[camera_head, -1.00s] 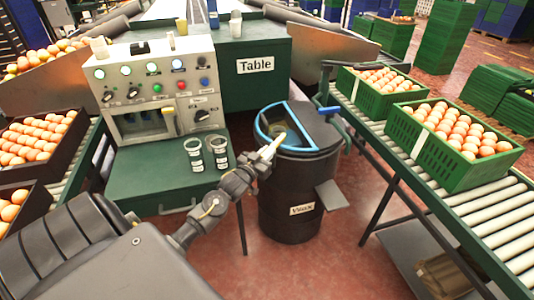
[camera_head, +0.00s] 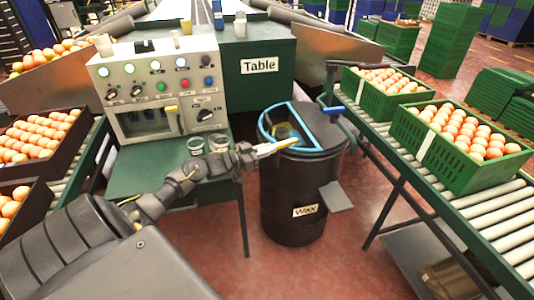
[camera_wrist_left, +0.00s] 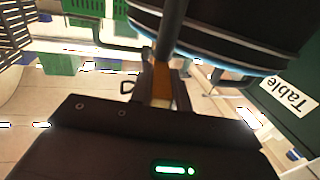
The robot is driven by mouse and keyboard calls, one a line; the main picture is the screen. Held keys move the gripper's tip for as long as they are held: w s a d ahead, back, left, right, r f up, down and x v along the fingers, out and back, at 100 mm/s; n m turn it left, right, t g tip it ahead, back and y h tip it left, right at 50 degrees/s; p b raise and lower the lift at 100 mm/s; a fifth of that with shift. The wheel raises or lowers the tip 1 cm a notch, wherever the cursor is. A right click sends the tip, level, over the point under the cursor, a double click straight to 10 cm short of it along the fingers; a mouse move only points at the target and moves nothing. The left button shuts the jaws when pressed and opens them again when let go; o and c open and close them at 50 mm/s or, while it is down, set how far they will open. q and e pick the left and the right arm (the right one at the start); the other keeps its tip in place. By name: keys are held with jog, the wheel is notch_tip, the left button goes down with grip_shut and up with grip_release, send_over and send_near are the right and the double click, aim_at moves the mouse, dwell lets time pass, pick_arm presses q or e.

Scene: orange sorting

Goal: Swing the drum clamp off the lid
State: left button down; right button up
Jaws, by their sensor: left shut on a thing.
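The black drum (camera_head: 292,195) with a "Wax" label stands on the floor right of the green table. Its dark lid (camera_head: 318,125) has a blue-edged opening (camera_head: 268,122) on the left side. My left gripper (camera_head: 284,147) is at the near rim of the drum, over the lid's edge. In the left wrist view its fingers (camera_wrist_left: 162,84) are shut at a dark bar (camera_wrist_left: 173,32), which looks like part of the drum clamp. The exact hold is hidden in the head view. A dark and blue fitting (camera_head: 330,109) stands at the lid's right edge. My right gripper is not seen.
A control box (camera_head: 158,90) and two cups (camera_head: 195,146) sit on the green table (camera_head: 150,180) at left. A roller conveyor (camera_head: 485,215) with green crates of oranges (camera_head: 430,155) runs close along the drum's right side. Red floor is open in front.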

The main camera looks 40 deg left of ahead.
pick_arm(q)
jog(key=shift+a+h, duration=0.1)
jog(key=shift+h, duration=0.2)
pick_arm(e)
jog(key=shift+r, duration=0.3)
pick_arm(q)
jog(key=c, duration=1.3)
grip_release()
jog(key=shift+r, duration=0.1)
jog(key=shift+r, duration=0.25)
notch_tip(320, 180, up, 3)
jog(key=shift+w+f, duration=0.1)
jog(key=s+d+r+p, duration=0.1)
jog(key=s+d+r, duration=0.2)
jog(key=s+d+r+p, duration=0.1)
jog(key=s+d+r, duration=0.2)
jog(key=s, duration=0.1)
jog(key=s+d+r+p, duration=0.1)
jog(key=s+d+r, duration=0.1)
jog(key=s+r, duration=0.1)
jog(key=shift+s+d+r, duration=0.3)
jog(key=shift+s+d, duration=0.1)
jog(key=shift+s, duration=0.15)
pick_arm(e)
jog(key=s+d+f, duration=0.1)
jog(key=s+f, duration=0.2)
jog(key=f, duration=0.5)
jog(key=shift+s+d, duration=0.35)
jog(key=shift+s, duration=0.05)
